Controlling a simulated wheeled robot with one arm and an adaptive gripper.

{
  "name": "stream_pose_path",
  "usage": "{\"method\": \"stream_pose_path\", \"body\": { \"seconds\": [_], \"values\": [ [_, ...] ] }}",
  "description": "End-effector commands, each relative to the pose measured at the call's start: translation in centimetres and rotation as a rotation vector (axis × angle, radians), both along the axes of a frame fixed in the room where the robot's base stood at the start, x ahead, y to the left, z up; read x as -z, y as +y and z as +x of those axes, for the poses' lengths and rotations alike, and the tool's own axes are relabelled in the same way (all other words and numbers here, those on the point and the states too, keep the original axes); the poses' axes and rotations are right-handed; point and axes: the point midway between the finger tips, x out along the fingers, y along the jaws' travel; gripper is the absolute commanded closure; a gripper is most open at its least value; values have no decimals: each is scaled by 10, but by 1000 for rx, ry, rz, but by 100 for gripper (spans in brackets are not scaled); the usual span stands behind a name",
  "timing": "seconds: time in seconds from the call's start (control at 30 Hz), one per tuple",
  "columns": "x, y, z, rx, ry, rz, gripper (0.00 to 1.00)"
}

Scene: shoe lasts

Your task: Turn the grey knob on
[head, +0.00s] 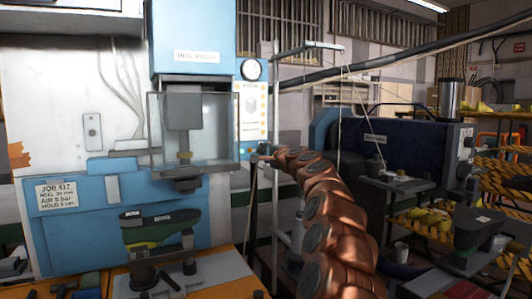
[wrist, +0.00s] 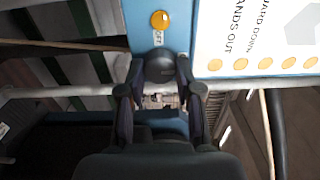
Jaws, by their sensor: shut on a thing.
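The grey knob (wrist: 160,67) is a dark round knob on the blue edge of the press's control panel, seen in the wrist view. My gripper (wrist: 158,80) has its two fingers around the knob, one on each side, and is shut on it. A small white label (wrist: 158,38) sits right beside the knob. In the head view my gripper (head: 262,153) reaches the bottom of the control panel (head: 252,110), and I cannot make out the knob there. I cannot tell which way the knob points.
The blue heel press (head: 193,40) has a clear guard (head: 221,130) left of my gripper. A dark blue machine (head: 400,145) stands at right.

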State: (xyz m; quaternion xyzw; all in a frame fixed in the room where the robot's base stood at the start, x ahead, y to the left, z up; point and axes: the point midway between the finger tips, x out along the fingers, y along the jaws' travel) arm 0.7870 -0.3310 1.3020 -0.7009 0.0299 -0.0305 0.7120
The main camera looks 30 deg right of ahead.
Motion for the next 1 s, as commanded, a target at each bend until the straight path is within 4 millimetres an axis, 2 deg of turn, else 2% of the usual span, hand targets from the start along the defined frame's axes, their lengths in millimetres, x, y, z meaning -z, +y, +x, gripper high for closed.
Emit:
{"method": "stream_pose_path", "body": {
  "seconds": [0.1, 0.13, 0.37, 0.73, 1.0],
  "values": [
    [0, -2, -1, 3, -1, 1, 100],
    [0, -2, -1, 3, -1, 1, 64],
    [0, -1, 0, 1, 0, 0, 41],
    [0, 0, -2, 1, 0, -1, 41],
    [1, 2, -16, 0, 2, 1, 41]
  ]
}}
